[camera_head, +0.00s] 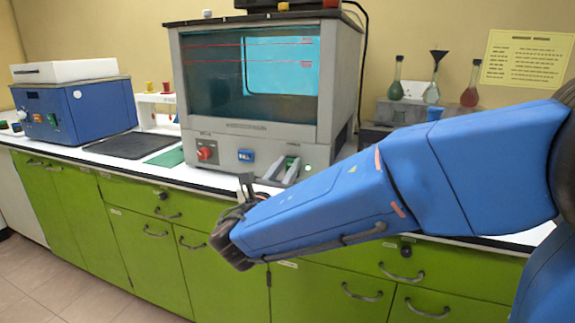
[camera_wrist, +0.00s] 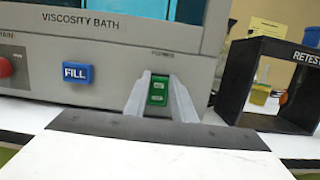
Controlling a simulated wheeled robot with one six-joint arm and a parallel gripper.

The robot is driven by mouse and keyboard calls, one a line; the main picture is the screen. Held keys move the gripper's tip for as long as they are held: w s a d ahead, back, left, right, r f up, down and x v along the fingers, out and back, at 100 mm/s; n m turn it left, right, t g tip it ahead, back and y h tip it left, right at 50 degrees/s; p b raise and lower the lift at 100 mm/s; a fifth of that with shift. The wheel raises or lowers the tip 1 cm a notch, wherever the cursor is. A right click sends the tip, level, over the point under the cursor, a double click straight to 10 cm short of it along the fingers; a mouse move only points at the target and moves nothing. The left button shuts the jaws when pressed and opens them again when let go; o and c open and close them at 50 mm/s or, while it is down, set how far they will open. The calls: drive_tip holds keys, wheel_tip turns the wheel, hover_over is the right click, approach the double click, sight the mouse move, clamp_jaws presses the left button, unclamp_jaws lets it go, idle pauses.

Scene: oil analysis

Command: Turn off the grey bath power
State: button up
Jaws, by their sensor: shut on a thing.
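The grey viscosity bath (camera_head: 245,128) stands on the counter with a teal window. It also fills the left of the wrist view (camera_wrist: 110,48). Its green power switch (camera_wrist: 157,90) sits low on the front, between two light grey guards that stick out; the switch also shows in the head view (camera_head: 293,163). Its small lettering is unreadable. My gripper (camera_head: 243,190) is in front of the counter edge, below and left of the switch and apart from it. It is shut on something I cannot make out. A white slab with a dark edge fills the bottom of the wrist view.
A red knob (camera_head: 206,153) and a blue FILL button (camera_head: 245,155) are left of the switch. A black RETEST box (camera_wrist: 265,85) stands to its right. A blue device (camera_head: 75,105) is at the far left. Green cabinets (camera_head: 145,235) are below the counter.

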drive_tip(key=shift+s+f+t+h, duration=0.1)
drive_tip(key=shift+f+t+h, duration=0.1)
drive_tip(key=shift+t, duration=0.35)
drive_tip(key=shift+f+t+h, duration=0.15)
drive_tip(key=shift+t+h, duration=0.05)
drive_tip(key=shift+t, duration=0.35)
drive_tip(key=o, duration=1.1)
drive_tip(key=shift+c, duration=0.2)
drive_tip(key=shift+s+a, duration=0.1)
drive_tip(key=v, duration=1.7)
drive_tip(key=shift+s+f, duration=0.1)
drive_tip(key=shift+s, duration=0.1)
